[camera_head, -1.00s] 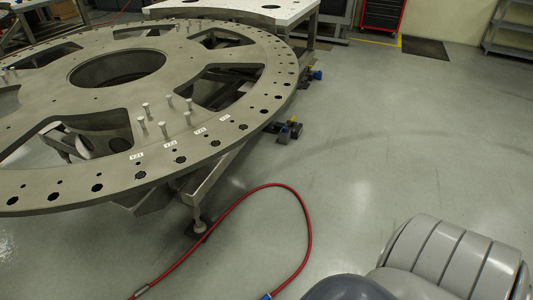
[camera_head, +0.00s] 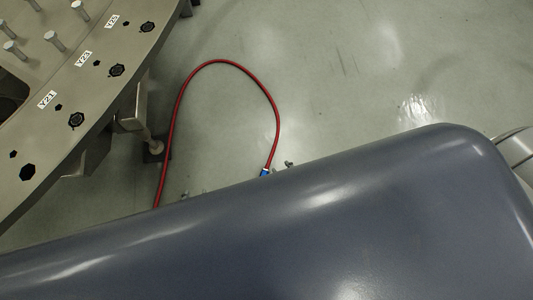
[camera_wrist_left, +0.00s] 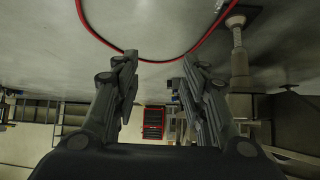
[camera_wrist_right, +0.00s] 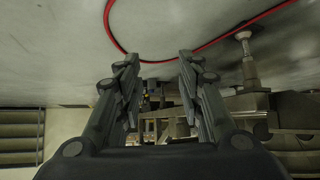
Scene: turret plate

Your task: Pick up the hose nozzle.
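The red hose (camera_head: 276,110) lies in a loop on the floor. Its end has a blue fitting (camera_head: 264,172) at the edge of my dark body cover, which hides what lies beyond; I cannot make out a whole nozzle. My left gripper (camera_wrist_left: 160,60) is open and empty. The hose (camera_wrist_left: 103,40) curves across the floor beyond its fingers. My right gripper (camera_wrist_right: 159,58) is open and empty too, with the hose (camera_wrist_right: 250,20) beyond it. In the head view, small grey bits beside the cover may be fingertips; I cannot tell.
A large metal turret plate (camera_head: 60,100) with pegs and labels fills the upper left. Its support foot (camera_head: 155,148) stands beside the hose. The floor (camera_head: 350,70) right of the hose is clear. A red cabinet (camera_wrist_left: 153,122) shows far off.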

